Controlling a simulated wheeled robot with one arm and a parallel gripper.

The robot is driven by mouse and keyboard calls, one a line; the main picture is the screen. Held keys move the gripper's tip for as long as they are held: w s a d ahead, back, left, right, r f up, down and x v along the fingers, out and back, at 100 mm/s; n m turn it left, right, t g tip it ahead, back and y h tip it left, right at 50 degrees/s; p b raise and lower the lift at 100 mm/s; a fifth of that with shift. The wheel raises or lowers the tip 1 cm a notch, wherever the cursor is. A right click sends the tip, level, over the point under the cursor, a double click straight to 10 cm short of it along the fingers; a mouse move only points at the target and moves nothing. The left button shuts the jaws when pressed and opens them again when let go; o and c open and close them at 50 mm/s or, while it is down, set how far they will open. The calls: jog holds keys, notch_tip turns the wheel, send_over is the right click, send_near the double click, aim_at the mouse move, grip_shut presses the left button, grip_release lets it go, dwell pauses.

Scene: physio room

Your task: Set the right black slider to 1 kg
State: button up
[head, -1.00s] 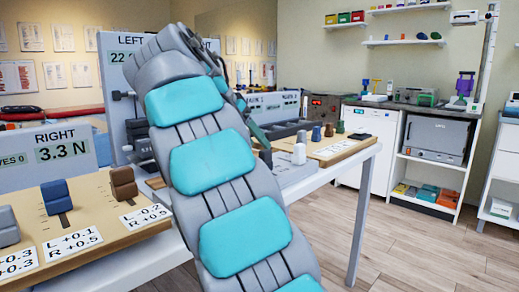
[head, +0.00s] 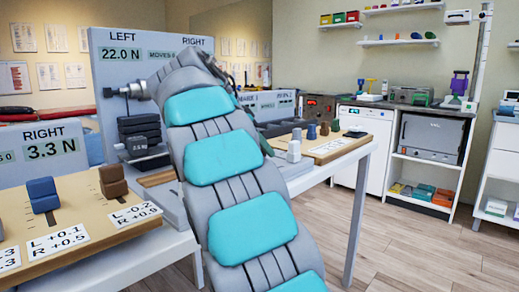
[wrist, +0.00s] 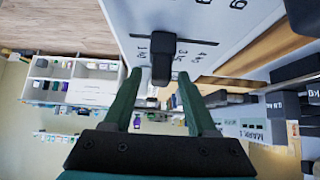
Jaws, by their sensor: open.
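In the wrist view a black slider knob (wrist: 161,68) stands out from a light panel (wrist: 205,22) with a dark slot and small scale marks, too small to read surely. My gripper (wrist: 159,78) is open, its two green fingers on either side of the knob in the picture. A gap shows on both sides; I see no contact. How deep the knob sits between the fingers I cannot tell. In the head view my own arm hides the gripper and this slider.
A display (head: 40,150) reads RIGHT 3.3 N; a taller panel (head: 115,75) reads LEFT 22.0 N. A wooden board (head: 80,215) carries blue (head: 43,195) and brown (head: 112,181) knobs. Dark weights (head: 139,138) stand behind. Floor (head: 410,235) at right is clear.

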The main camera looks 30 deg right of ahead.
jog(key=shift+d+f, duration=0.1)
grip_shut()
dwell(0.4)
dwell(1.0)
